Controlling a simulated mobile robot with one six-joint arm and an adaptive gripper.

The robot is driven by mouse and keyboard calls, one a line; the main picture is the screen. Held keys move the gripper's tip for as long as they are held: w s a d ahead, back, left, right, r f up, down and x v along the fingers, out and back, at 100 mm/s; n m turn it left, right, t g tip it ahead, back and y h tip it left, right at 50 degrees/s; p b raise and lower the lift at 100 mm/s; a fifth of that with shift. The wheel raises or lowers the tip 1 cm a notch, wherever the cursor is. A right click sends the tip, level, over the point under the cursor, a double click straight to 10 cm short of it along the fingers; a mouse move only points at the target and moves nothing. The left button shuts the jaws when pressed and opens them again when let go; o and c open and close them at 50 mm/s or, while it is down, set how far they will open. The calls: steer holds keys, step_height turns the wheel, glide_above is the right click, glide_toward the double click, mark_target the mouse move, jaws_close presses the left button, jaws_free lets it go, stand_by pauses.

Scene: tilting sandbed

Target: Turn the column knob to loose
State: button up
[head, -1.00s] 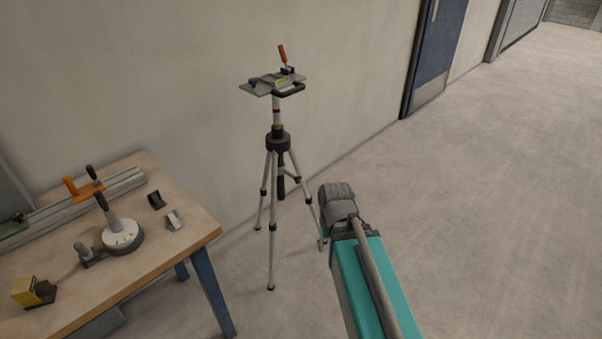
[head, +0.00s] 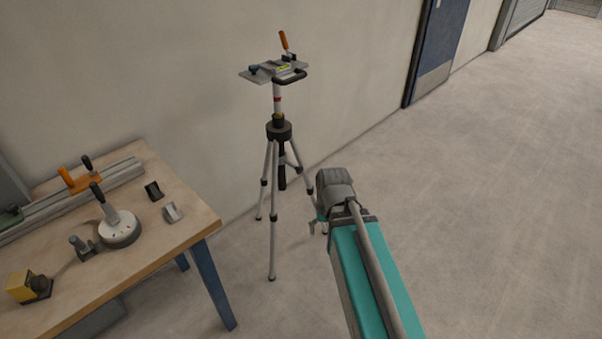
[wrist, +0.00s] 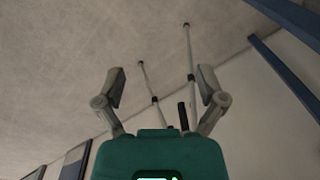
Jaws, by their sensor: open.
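The tripod stands upright on the floor by the wall, with a dark collar (head: 279,131) at the base of its pale column (head: 277,95). A small brass-coloured part (head: 279,118) sits just above the collar; I cannot tell whether it is the column knob. A tilted grey plate (head: 258,74) tops the column. In the wrist view my gripper (wrist: 161,80) is open and empty. Tripod legs (wrist: 190,55) show between and beyond its fingers, apart from them.
A wooden table (head: 180,237) with clamps, a round white-topped device (head: 119,232) and a yellow block (head: 24,287) stands left of the tripod. The wall is close behind the tripod. The floor (head: 500,200) to the right is clear.

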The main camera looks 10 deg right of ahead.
steer(key=w+a+f+m+t+y+b, duration=0.2)
steer(key=w+a+f+m+y+b, duration=0.15)
steer(key=w+f+b, duration=0.4)
steer(key=m+t+y+b, duration=0.7)
steer(key=m+t+b, duration=0.5)
steer(key=m+b, duration=1.35)
glide_toward(301, 171)
steer(key=v, duration=0.3)
steer(key=shift+s+a+n+h+b, duration=0.15)
steer(key=shift+n+h+b, duration=0.1)
steer(key=shift+n+b, duration=0.15)
steer(key=x, duration=1.4)
steer(key=shift+r, duration=0.15)
